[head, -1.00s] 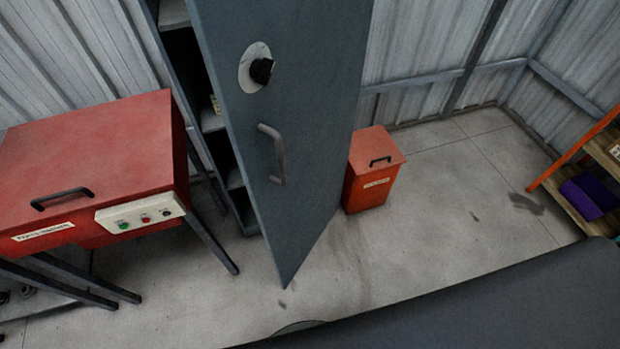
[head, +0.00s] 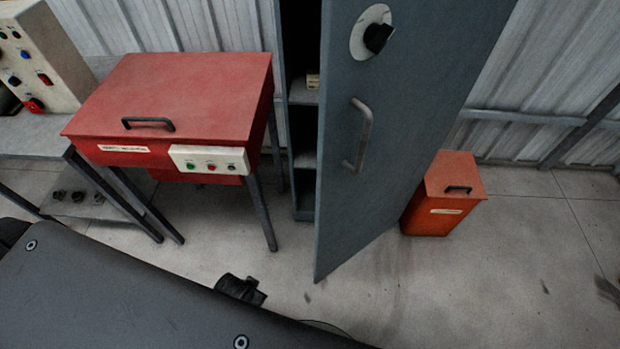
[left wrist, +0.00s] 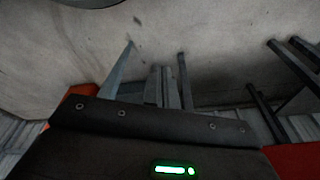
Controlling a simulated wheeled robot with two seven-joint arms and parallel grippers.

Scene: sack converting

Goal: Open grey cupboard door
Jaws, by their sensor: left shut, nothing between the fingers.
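The grey cupboard door (head: 400,130) stands partly open in the head view. It has a bar handle (head: 362,135) and a black knob (head: 377,38) on a pale round plate above it. Through the gap to its left I see part of the dark cupboard inside, with shelves (head: 304,161). In the left wrist view my left gripper (left wrist: 164,72) is shut and empty, its fingers pointing toward the floor area. In the head view nothing of mine touches the handle. My right gripper is not in view.
A red machine (head: 180,90) on dark legs stands left of the cupboard. An orange lidded bin (head: 440,195) stands on the floor right of the door. A control box (head: 45,60) is at the far left. Bare floor (head: 400,300) lies in front of the door.

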